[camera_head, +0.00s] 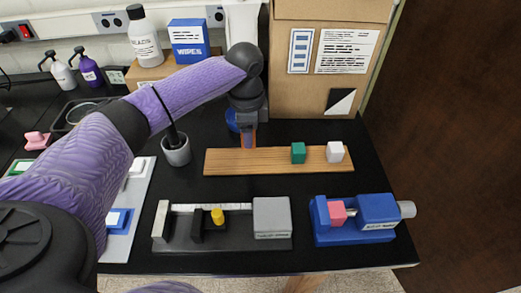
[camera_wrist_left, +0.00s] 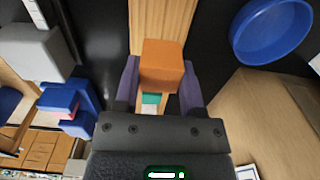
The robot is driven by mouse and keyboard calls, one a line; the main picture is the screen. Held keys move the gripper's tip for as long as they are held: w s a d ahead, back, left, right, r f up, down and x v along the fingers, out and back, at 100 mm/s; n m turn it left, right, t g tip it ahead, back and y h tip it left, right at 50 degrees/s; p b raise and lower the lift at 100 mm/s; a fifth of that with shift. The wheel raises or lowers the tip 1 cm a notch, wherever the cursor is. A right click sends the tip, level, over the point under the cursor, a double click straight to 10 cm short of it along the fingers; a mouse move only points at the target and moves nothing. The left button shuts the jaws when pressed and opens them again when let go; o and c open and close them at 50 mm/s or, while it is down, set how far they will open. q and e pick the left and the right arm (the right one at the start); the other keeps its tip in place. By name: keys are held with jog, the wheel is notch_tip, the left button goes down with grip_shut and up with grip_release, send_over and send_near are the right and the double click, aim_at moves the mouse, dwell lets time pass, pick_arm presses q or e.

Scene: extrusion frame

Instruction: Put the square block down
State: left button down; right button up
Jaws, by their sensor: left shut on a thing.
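My left gripper (camera_head: 249,142) points down at the left part of the wooden board (camera_head: 230,163). It is shut on an orange square block (camera_wrist_left: 162,65), which sits between its two purple fingers in the left wrist view. In the head view the fingers mostly hide the block. I cannot tell whether the block touches the board. A green block (camera_head: 298,153) and a white block (camera_head: 334,152) stand on the board further right. My right gripper is not in view.
A blue dish (camera_wrist_left: 272,32) lies behind the board, mostly hidden by my arm in the head view. A grey cup (camera_head: 177,152) stands left of the board. Cardboard boxes stand behind.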

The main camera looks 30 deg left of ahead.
aim_at(250, 160)
pick_arm(q)
notch_tip(250, 160, down, 6)
jog(key=shift+r+b, duration=0.15)
jog(key=shift+b, duration=0.55)
jog(key=shift+r, duration=0.1)
jog(key=shift+c, duration=1)
grip_release()
notch_tip(250, 160, up, 12)
jog(key=p, duration=0.3)
